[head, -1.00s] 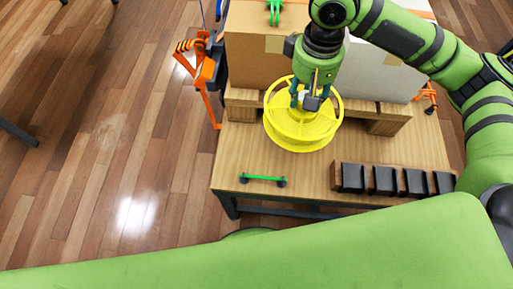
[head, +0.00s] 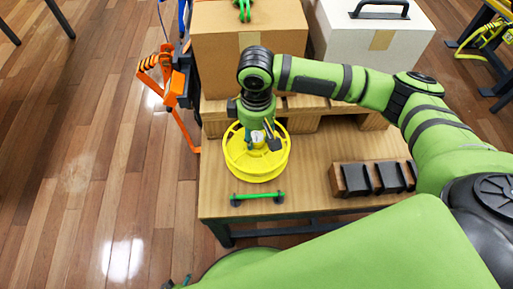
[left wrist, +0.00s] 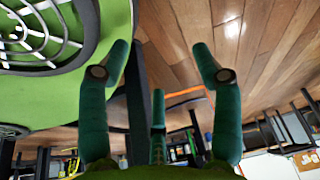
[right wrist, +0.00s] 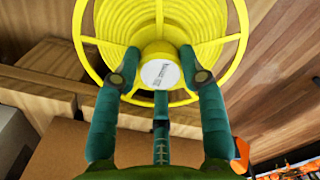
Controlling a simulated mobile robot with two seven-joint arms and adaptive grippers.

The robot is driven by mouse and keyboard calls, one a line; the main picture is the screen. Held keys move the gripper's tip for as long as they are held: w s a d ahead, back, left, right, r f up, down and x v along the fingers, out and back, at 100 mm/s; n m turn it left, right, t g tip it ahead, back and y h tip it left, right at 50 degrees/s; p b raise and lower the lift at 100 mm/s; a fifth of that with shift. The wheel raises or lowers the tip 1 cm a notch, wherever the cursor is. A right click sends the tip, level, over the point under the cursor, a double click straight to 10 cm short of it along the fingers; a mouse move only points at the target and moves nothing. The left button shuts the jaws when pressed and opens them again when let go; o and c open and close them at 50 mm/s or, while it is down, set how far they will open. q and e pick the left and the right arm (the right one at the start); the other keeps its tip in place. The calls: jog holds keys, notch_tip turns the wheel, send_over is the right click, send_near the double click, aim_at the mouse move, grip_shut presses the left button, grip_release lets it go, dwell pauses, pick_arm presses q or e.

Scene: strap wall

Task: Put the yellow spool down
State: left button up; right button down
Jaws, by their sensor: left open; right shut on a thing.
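The yellow spool (head: 256,165) shows at the middle of the head view, over the wooden table (head: 300,190) near its left front part. My right gripper (head: 258,142) comes down from above and is shut on the spool's hub. In the right wrist view the spool (right wrist: 160,35) fills the top, with a white label at its hub between my fingers (right wrist: 160,78). I cannot tell whether the spool touches the table. My left gripper (left wrist: 165,75) is open and empty in the left wrist view, with floor beyond it.
A green bar with dark ends (head: 258,197) lies just in front of the spool. A wooden block with black pieces (head: 372,178) is to the right. A pallet with a cardboard box (head: 225,50) and a white case (head: 375,40) stands behind. An orange tool (head: 165,75) is at the table's left.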

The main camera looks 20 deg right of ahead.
aim_at(256, 147)
jog(key=shift+f, duration=0.65)
notch_tip(256, 147, down, 5)
jog(key=shift+r+b, duration=0.2)
jog(key=shift+b, duration=0.3)
jog(key=shift+a+f, duration=0.1)
pick_arm(q)
jog(key=w, duration=0.3)
jog(key=shift+w+a+t, duration=0.25)
jog(key=shift+a+t, duration=0.1)
jog(key=shift+t, duration=0.05)
jog(key=shift+d+r, duration=0.1)
pick_arm(e)
jog(key=shift+f, duration=0.1)
jog(key=c, duration=0.7)
grip_release()
pick_arm(q)
jog(key=shift+s, duration=0.15)
